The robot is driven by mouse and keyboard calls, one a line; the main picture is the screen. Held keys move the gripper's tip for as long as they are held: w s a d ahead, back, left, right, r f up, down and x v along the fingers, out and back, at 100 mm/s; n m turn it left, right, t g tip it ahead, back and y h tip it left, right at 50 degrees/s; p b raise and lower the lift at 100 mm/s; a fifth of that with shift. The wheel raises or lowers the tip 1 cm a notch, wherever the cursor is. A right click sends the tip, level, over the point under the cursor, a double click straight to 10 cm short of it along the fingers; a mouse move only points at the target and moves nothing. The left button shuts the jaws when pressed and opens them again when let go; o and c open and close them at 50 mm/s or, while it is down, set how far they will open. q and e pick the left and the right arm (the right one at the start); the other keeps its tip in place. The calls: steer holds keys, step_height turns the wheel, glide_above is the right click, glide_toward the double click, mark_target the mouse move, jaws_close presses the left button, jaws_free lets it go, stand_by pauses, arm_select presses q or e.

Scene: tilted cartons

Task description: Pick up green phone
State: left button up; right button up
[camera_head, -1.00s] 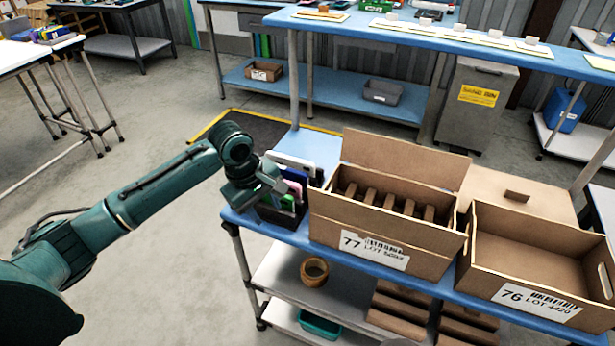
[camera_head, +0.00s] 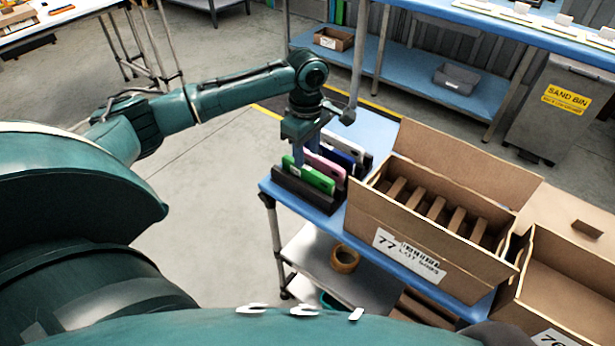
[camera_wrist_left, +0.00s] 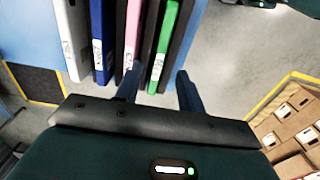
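The green phone (camera_head: 309,175) stands on edge in a dark slotted rack (camera_head: 305,194), at the front of a row. Behind it stand a pink phone (camera_head: 324,166), a blue phone (camera_head: 339,157) and a white phone (camera_head: 347,148). My left gripper (camera_head: 307,150) points down over the front end of the rack. In the left wrist view my left gripper (camera_wrist_left: 157,88) is open. The green phone (camera_wrist_left: 165,45) appears between its two spread fingers; contact cannot be told. My right gripper is not in view.
The rack stands on the left end of a blue table (camera_head: 375,245). Another open carton (camera_head: 575,285) is farther right. A roll of tape (camera_head: 345,259) lies on the shelf below.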

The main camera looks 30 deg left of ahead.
mark_target(307, 167)
arm_select(q)
step_height(307, 167, down, 5)
steer(key=shift+f, duration=0.1)
steer(key=shift+c, duration=0.3)
jaws_close()
